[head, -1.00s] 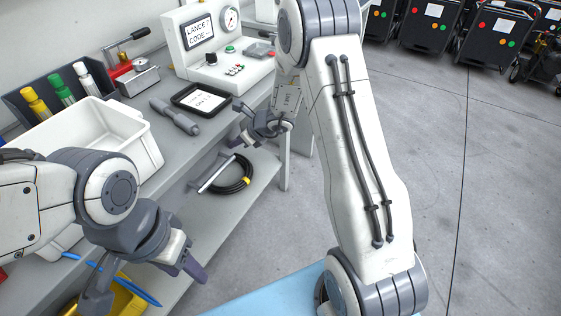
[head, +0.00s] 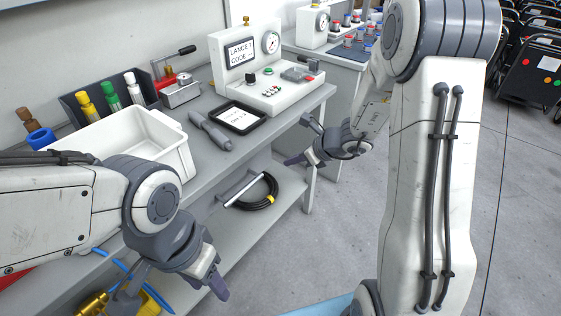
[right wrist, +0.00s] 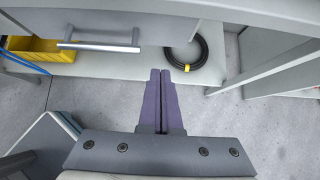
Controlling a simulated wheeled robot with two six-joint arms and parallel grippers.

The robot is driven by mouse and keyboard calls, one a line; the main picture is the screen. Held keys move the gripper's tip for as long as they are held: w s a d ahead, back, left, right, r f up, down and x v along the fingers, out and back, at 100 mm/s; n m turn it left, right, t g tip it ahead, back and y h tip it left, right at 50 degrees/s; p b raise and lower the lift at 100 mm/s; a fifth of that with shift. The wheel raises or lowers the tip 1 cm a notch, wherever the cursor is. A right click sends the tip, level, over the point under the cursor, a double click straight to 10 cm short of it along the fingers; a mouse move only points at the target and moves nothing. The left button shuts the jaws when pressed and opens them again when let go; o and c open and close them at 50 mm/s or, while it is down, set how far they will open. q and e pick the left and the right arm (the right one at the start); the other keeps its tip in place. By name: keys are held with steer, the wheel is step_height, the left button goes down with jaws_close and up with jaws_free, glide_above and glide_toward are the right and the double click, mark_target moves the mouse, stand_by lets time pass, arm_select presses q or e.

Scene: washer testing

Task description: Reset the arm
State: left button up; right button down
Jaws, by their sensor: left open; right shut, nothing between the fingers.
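My right arm (head: 428,180) rises large at the right of the head view and bends over toward the bench. Its gripper (head: 296,160) hangs in front of the bench edge. In the right wrist view its purple fingers (right wrist: 160,100) are pressed together with nothing between them, pointing toward the lower shelf. My left arm comes in from the left in the head view. Its gripper (head: 170,300) points down in front of the bench, fingers spread and empty, near the lower shelf.
The bench holds a white bin (head: 180,150), a grey lance (head: 210,131), a black tray (head: 238,117) and a tester with a gauge (head: 268,75). A coiled black hose (head: 262,190) lies on the lower shelf (right wrist: 115,66), with a yellow bin (right wrist: 35,50). Open floor (head: 320,235) lies right of the bench.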

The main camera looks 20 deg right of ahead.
steer(key=s+a+r+n+g+y, duration=0.1)
steer(key=s+a+r+n+g, duration=0.2)
steer(key=s+a+n, duration=0.45)
steer(key=s+a+r+n+g+y, duration=0.1)
steer(key=s+a+r+n+g, duration=0.15)
steer(key=s+a+n, duration=0.5)
steer(key=s+r+n+g+h, duration=0.2)
steer(key=s+n+h, duration=0.4)
steer(key=s+n, duration=1.2)
step_height(320, 180, up, 14)
steer(key=w+n+p, duration=0.2)
steer(key=n+p, duration=0.1)
steer(key=p, duration=1.1)
steer(key=shift+d+r, duration=0.15)
steer(key=shift+d, duration=0.25)
